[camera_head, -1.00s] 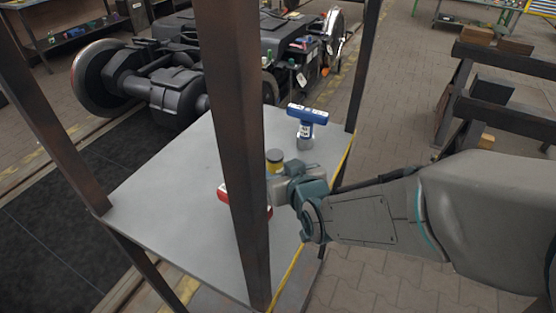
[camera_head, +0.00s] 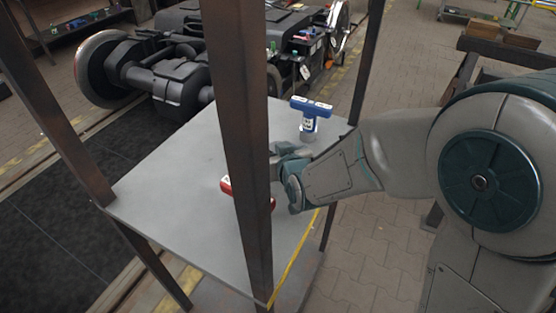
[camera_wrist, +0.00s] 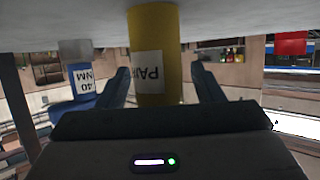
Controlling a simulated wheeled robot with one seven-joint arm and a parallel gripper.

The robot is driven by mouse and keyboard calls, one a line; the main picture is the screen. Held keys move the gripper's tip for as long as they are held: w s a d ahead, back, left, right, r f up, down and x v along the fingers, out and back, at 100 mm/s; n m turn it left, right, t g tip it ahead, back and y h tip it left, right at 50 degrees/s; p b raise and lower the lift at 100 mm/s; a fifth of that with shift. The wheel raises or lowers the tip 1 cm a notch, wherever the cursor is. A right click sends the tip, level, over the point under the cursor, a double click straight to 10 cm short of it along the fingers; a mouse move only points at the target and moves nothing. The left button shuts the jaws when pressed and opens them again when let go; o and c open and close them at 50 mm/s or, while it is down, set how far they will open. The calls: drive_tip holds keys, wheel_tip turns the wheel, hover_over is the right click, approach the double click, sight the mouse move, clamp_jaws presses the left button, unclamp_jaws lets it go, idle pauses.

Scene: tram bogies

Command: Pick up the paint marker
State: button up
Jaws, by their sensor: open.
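The paint marker (camera_wrist: 155,50) is a yellow cylinder with a white label reading "PAI". In the wrist view, which looks upside down, it stands on the grey table top between the two fingers of my gripper (camera_wrist: 163,84). The fingers are apart, with a gap visible on each side of the marker. In the head view my gripper (camera_head: 284,158) is low over the table's right part, its tips behind a brown post. The marker is hidden there.
The grey table (camera_head: 165,180) has brown upright posts (camera_head: 237,120). A blue T-shaped tool (camera_head: 311,108) stands behind my gripper; its label reads "40 NM" in the wrist view (camera_wrist: 82,80). A red object (camera_head: 227,185) lies partly behind the front post. The table's left is clear.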

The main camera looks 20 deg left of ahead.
drive_tip(key=c, duration=1.1)
drive_tip(key=shift+r, duration=0.15)
